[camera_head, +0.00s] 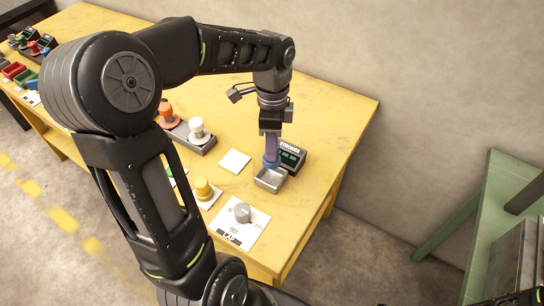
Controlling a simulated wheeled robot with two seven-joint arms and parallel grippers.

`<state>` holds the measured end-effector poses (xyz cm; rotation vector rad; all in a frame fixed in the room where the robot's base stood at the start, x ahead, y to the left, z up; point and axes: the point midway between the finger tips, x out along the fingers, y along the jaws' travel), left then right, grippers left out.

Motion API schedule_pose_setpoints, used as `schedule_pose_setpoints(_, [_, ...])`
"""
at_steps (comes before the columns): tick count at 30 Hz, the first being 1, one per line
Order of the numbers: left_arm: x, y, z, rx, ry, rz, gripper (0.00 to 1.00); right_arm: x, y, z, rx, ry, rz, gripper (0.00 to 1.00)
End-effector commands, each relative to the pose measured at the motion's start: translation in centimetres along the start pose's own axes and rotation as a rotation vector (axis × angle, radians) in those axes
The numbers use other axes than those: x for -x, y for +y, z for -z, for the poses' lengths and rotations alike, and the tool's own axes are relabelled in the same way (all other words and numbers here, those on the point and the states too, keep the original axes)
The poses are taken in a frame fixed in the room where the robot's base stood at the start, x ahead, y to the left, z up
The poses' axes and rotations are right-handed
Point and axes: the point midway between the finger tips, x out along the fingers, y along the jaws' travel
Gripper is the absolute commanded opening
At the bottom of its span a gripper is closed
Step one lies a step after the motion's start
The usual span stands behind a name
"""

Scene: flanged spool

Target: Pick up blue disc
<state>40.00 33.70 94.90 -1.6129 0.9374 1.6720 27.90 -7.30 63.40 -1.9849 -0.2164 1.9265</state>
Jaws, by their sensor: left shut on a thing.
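My left gripper (271,148) points straight down at the right part of the yellow table. It is shut on the blue disc (270,165), which shows as a small blue piece at the fingertips with a purplish upright part above it. The disc is just over the metal pan (271,181) of a small scale. I cannot tell whether it touches the pan.
The scale's dark display box (291,156) stands behind the pan. Nearby are a white card (235,161), a yellow spool (203,189), a grey knob (242,212) on a printed sheet, and a rack with orange (166,112) and white (196,128) spools. A wall runs behind.

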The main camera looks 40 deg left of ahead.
Motion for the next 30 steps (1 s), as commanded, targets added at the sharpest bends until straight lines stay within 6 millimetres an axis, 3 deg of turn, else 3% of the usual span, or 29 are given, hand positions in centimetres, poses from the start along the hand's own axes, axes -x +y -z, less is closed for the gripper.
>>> schedule_pose_setpoints(6, [2.3,0.1,0.0,-0.001,0.000,0.002,0.00,-0.1,0.0,0.0,0.000,0.001,0.001,0.59])
schedule_pose_setpoints(30, [2.6,-0.2,0.0,0.004,0.000,-0.006,0.00,0.4,-0.1,0.0,0.000,0.000,0.000,0.59])
